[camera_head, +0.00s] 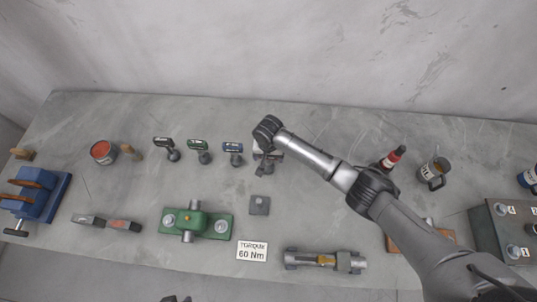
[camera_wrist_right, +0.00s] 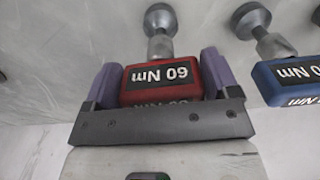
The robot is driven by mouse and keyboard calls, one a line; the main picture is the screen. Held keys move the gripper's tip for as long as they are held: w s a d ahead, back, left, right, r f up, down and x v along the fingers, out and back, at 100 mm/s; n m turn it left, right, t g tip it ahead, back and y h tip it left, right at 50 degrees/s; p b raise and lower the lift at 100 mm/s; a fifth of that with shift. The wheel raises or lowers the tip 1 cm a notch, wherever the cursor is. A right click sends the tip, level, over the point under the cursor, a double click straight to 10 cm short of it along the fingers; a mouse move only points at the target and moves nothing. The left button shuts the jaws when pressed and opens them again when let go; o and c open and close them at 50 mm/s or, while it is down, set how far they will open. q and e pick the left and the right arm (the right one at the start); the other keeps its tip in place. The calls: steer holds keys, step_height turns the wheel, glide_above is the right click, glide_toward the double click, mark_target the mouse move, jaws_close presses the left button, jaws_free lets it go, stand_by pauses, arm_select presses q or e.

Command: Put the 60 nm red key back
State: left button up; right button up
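The red key marked 60 Nm (camera_wrist_right: 160,76) shows in the right wrist view, its lettering upside down and its grey round-ended shank pointing away from my gripper. My right gripper (camera_wrist_right: 162,80) has its purple-padded fingers on both sides of the red head and appears shut on it. In the head view my right gripper (camera_head: 267,153) is at the right end of the row of keys and mostly hides the red key. A dark tip at the bottom edge may be my left gripper (camera_head: 176,298); its fingers cannot be made out.
Blue (camera_head: 232,149), green (camera_head: 198,146) and black (camera_head: 164,145) keys stand to the left. A small grey block (camera_head: 259,204), a "TORQUE 60 Nm" sign (camera_head: 252,251) and a green fixture (camera_head: 217,225) lie nearer. A red-banded bottle (camera_head: 393,157) and mug (camera_head: 434,172) stand right.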

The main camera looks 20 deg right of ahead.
steer(key=o, duration=0.3)
step_height(320, 180, up, 11)
steer(key=shift+r, duration=0.75)
steer(key=shift+s+f, duration=0.1)
